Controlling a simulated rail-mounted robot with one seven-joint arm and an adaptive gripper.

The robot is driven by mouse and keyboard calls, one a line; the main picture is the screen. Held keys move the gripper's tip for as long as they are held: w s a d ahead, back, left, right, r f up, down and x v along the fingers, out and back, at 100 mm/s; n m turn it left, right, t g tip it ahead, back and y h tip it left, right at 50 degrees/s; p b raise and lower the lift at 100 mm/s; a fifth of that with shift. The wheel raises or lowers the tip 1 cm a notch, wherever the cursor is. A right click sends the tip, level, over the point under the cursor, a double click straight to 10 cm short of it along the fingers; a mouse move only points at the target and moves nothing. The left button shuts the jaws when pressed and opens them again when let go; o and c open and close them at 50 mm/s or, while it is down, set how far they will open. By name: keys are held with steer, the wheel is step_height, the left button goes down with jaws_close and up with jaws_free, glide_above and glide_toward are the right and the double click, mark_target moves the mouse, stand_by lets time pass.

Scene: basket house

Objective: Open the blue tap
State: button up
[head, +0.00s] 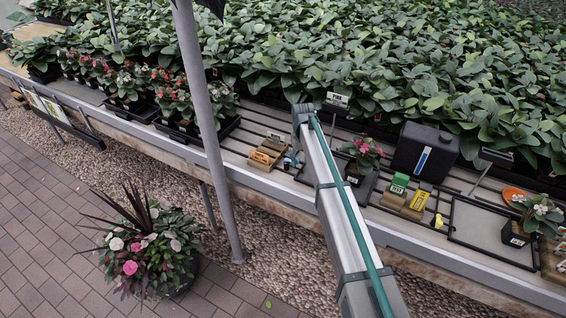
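My arm rises from the bottom of the head view and ends in a grey joint among the plants' front edge. My gripper cannot be made out; the arm's links hide whatever lies beyond them.
The slatted bench (235,150) runs diagonally across the view. A dark tank (425,153), a pink-flowered pot (364,160), green and yellow blocks (408,194) and a black-framed tray (490,227) stand right of my arm. A grey post (205,110) rises in front at left.

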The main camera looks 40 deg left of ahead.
steer(key=shift+r+p, duration=1.35)
steer(key=shift+r, duration=2.15)
steer(key=s+d+f+m+g+h+p, duration=0.1)
steer(key=s+d+f+m+g+p, duration=0.15)
steer(key=s+d+f, duration=0.45)
steer(key=s+d+f+m+g+p, duration=0.1)
steer(key=s+d+f+g+p, duration=0.2)
steer(key=s+d, duration=0.55)
steer(key=s+d+f+m+b, duration=0.1)
steer(key=s+d+f, duration=0.2)
steer(key=d+f, duration=0.55)
steer(key=s+d+f+m+b, duration=0.1)
steer(key=s+d+f+m, duration=0.2)
steer(key=d, duration=1)
steer(key=s+d+f+b, duration=0.1)
steer(key=s+d+f, duration=0.2)
steer(key=d+f, duration=0.55)
steer(key=s+d+f+m+b, duration=0.1)
steer(key=s+d, duration=0.9)
steer(key=s, duration=0.1)
steer(key=s+d+f+m+g+y+b, duration=0.1)
steer(key=s+d+f+m, duration=0.1)
steer(key=s+d, duration=0.8)
steer(key=shift+s, duration=0.35)
